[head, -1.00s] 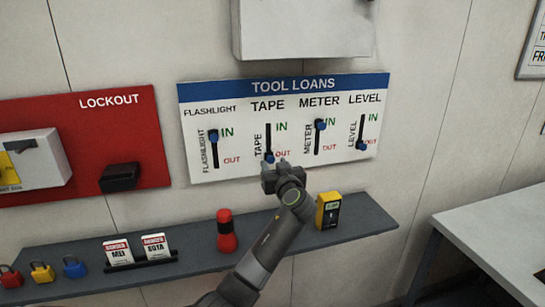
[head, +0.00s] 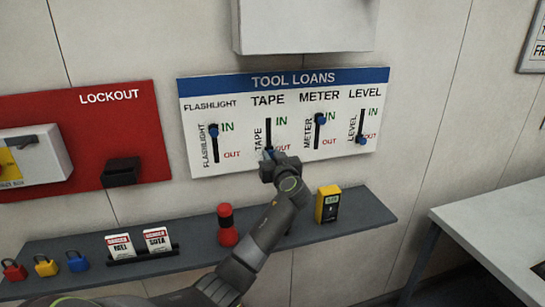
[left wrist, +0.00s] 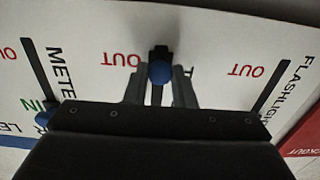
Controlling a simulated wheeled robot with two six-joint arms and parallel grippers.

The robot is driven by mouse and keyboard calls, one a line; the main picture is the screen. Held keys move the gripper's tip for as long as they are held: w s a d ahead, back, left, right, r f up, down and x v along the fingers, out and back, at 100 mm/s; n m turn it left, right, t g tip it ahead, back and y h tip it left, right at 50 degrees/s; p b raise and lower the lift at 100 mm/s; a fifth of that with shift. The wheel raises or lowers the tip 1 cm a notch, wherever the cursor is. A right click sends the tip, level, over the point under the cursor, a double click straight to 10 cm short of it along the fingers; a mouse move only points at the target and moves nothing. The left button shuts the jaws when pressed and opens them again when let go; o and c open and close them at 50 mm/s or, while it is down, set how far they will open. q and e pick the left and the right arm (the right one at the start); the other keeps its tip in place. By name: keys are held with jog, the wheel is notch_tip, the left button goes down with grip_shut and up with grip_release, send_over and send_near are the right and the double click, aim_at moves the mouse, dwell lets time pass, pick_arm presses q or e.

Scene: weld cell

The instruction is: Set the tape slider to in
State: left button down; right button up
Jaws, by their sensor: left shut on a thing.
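The tool loans board (head: 350,168) hangs on the wall. Its tape slider has a blue knob (head: 268,154) at the lower, OUT end of a black vertical slot (head: 268,130). My left gripper (head: 270,158) is at this knob and covers part of it in the head view. In the left wrist view, which is turned upside down, the blue tape knob (left wrist: 160,72) sits between the two fingers of my left gripper (left wrist: 160,88), which is shut on it. The right gripper is not in view.
The flashlight knob (head: 213,131) and meter knob (head: 320,118) are up by IN; the level knob (head: 361,140) is down by OUT. Below, a grey shelf (head: 365,213) holds a red cylinder (head: 226,226), a yellow meter (head: 328,205), tags and padlocks. A grey cabinet (head: 305,25) hangs above.

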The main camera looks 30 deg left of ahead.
aim_at(268, 121)
pick_arm(q)
notch_tip(268, 121, up, 9)
jog(key=shift+f+p, duration=0.2)
jog(key=shift+p, duration=1.05)
jog(key=shift+r, duration=0.55)
jog(key=c, duration=1.3)
grip_release()
jog(key=shift+o, duration=0.3)
jog(key=shift+d+f, duration=0.1)
jog(key=shift+f, duration=0.05)
jog(key=shift+s+d, duration=0.2)
jog(key=b+v, duration=0.7)
jog(key=v, duration=0.9)
jog(key=shift+s+d, duration=0.25)
jog(key=shift+s, duration=0.1)
